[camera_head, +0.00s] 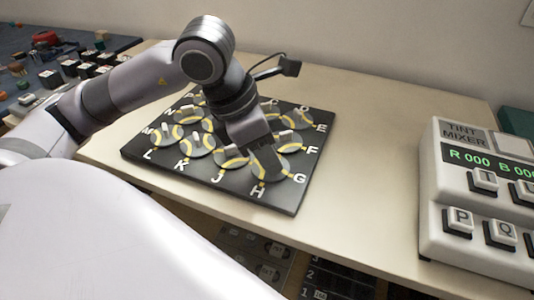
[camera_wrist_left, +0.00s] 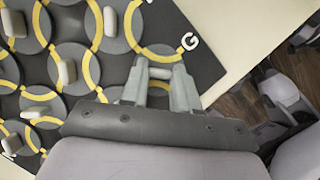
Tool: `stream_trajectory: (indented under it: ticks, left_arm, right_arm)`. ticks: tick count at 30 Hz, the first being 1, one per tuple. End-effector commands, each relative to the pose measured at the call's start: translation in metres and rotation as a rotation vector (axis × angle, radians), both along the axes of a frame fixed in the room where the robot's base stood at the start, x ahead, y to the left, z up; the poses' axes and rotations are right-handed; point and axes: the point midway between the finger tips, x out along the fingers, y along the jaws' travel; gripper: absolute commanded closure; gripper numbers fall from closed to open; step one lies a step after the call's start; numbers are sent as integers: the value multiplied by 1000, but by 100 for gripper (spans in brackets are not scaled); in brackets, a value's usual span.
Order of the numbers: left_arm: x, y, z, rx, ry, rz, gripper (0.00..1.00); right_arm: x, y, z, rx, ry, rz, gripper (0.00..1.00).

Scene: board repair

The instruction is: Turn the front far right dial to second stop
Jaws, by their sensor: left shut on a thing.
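The dark dial board (camera_head: 238,188) lies on the table with several round grey dials, yellow arcs and white letters. The front far right dial (camera_head: 284,168) is by the letters G and H. My left gripper (camera_head: 268,162) is over this dial from above and covers much of it, including its knob. In the left wrist view, the two fingers of my left gripper (camera_wrist_left: 158,84) are closed on the pale dial knob (camera_wrist_left: 160,72), near the letter G. The knob's exact angle is hard to tell behind the fingers. My right gripper is out of view.
Neighbouring dials with upright bar knobs stand close by, such as one (camera_wrist_left: 110,20) in the left wrist view. A tint mixer (camera_head: 460,210) with buttons stands at the right. Free table lies between it and the board. A blue mat (camera_head: 50,65) with small parts is at the far left.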

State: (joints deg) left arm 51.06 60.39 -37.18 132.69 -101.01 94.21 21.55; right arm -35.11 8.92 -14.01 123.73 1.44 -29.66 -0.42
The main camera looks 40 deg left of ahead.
Motion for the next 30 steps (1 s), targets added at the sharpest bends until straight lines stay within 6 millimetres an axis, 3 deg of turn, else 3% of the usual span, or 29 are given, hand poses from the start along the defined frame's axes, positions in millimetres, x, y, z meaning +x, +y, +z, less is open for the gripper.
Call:
stream_trajectory:
  ticks: [9, 26, 27, 29, 30]
  left_arm:
    - [0, 0, 1, 0, -3, 128, 100]
    - [0, 0, 1, 0, -2, 156, 100]
    - [0, 0, 1, 0, -2, 156, 61]
    - [0, 0, 1, 0, -2, 156, 45]
    - [0, 0, 1, 0, -1, 155, 45]
  right_arm:
    - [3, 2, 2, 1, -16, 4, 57]
    - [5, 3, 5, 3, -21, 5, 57]
    - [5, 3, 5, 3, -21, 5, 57]
    - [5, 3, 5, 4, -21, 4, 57]
    - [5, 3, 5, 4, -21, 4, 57]
